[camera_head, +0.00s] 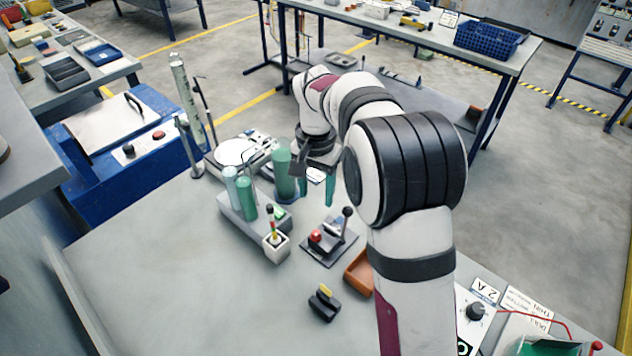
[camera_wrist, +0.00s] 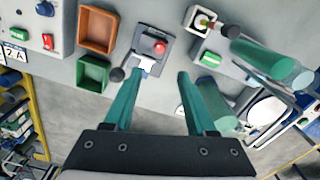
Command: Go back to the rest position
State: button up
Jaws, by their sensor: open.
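My gripper (camera_wrist: 163,88) is open and empty in the wrist view, its two green fingers spread apart. In the head view my gripper (camera_head: 318,182) hangs above the table near the green cylinders, partly hidden by my arm. A grey base with a red button (camera_wrist: 160,47) and a black-knobbed lever lies beyond the fingertips in the wrist view. The same lever unit (camera_head: 330,238) shows in the head view on the table, just in front of my gripper. The fingers appear apart from it.
A grey rack with green cylinders (camera_head: 246,205) stands left of my gripper. An orange tray (camera_head: 360,274), a black-and-yellow block (camera_head: 324,302) and a white cup (camera_head: 276,246) lie nearby. A control box (camera_head: 476,318) is at front right. The table's front left is clear.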

notch_tip(320, 180, up, 3)
jog(key=shift+f, duration=0.15)
jog(key=s+d+r+y, duration=0.1)
jog(key=s+d+r, duration=0.15)
jog(key=s, duration=0.55)
jog(key=s+d+r, duration=0.1)
jog(key=s+r, duration=0.2)
jog(key=s, duration=0.5)
jog(key=s+f, duration=0.4)
jog(key=s, duration=1.2)
jog(key=shift+y, duration=0.4)
